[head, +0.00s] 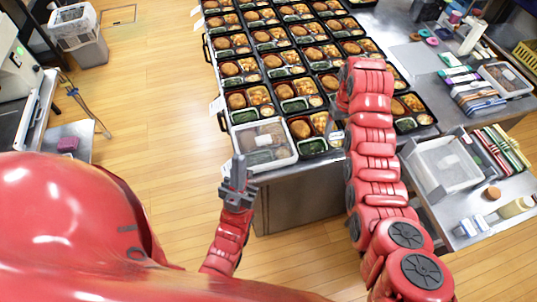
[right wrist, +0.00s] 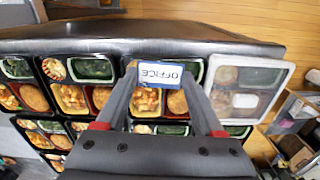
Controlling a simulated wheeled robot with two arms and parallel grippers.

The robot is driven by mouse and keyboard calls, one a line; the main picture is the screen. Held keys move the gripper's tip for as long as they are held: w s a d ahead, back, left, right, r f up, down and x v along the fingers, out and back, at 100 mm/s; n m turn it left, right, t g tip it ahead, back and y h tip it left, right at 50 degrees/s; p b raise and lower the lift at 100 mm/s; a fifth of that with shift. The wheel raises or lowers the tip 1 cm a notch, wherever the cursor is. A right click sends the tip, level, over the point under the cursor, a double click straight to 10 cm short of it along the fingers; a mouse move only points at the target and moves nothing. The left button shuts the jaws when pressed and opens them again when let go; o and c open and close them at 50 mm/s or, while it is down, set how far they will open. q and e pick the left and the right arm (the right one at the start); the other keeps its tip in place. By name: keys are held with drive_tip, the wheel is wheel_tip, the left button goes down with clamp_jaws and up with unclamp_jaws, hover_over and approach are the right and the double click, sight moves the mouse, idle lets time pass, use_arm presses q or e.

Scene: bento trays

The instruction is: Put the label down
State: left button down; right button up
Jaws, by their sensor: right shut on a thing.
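A small white label (right wrist: 160,75) with a blue border reads OFFICE, upside down in the right wrist view. My right gripper (right wrist: 160,74) is shut on it, a fingertip at each side. Behind the label is an open bento tray (right wrist: 177,103) with food, beside a tray with a clear lid (right wrist: 244,88). I cannot tell whether the label touches the tray. In the head view the lidded tray (head: 264,142) is at the table's near left corner; the label cannot be made out. My left gripper (head: 238,170) is in front of that corner, apparently empty; its jaw opening is unclear.
Several rows of filled bento trays (head: 279,66) cover the metal table (head: 305,192). A side table at right holds a clear bin (head: 443,165), markers and bottles. A waste bin (head: 80,35) stands at upper left.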

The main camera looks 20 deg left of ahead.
drive_tip(key=shift+s+a+f+p, duration=0.25)
drive_tip(key=shift+s+a, duration=0.2)
drive_tip(key=shift+s, duration=0.05)
drive_tip(key=shift+s+a+f+p, duration=0.2)
drive_tip(key=shift+s+a, duration=0.2)
drive_tip(key=shift+s, duration=0.05)
drive_tip(key=s+a+f+p, duration=0.2)
drive_tip(key=s+a+p, duration=0.2)
drive_tip(key=s, duration=0.5)
drive_tip(key=s+a+f+p, duration=0.1)
drive_tip(key=s+a+p, duration=0.3)
drive_tip(key=s, duration=0.6)
drive_tip(key=shift+n, duration=0.3)
drive_tip(key=w+a+f+b, duration=0.1)
drive_tip(key=w+a+b, duration=0.2)
drive_tip(key=b, duration=0.1)
drive_tip(key=w+a+f+b, duration=0.1)
drive_tip(key=w+a+b, duration=0.1)
drive_tip(key=w+b, duration=0.2)
drive_tip(key=w+a+f+b, duration=0.1)
drive_tip(key=w+a+b, duration=0.2)
drive_tip(key=w+b, duration=0.1)
drive_tip(key=shift+a+b, duration=0.3)
drive_tip(key=shift+w+a+r+p, duration=0.2)
drive_tip(key=shift+w+r+p, duration=0.05)
drive_tip(key=shift+r+p, duration=0.35)
drive_tip(key=shift+w+a+f, duration=0.15)
drive_tip(key=shift+w+a, duration=0.3)
drive_tip(key=shift+w, duration=0.05)
